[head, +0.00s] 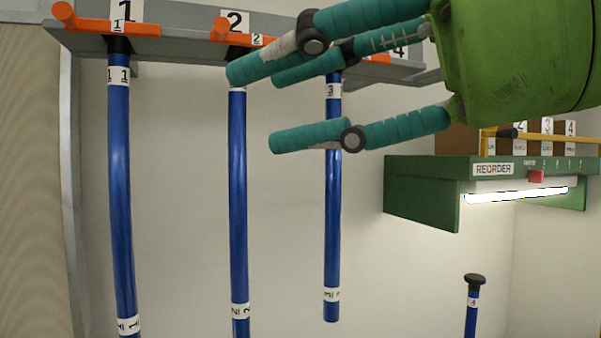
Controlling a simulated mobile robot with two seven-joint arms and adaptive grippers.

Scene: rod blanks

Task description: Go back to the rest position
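My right gripper (265,108) reaches in from the upper right, a green body with teal fingers. Its fingers are spread apart with nothing between them, so it is open. The fingers pass in front of the upper parts of blue rod 2 (238,200) and blue rod 3 (332,220). I cannot tell how far they are from the rods. Blue rod 1 (120,190) hangs at the left, clear of the gripper. My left gripper is not in view.
A grey rack (180,48) with orange holders (95,24) carries the hanging rods. A green shelf (425,190) labelled REORDER, with a lit lamp (515,195), is on the right wall. A black-capped blue rod (471,318) stands below it. The wall between is bare.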

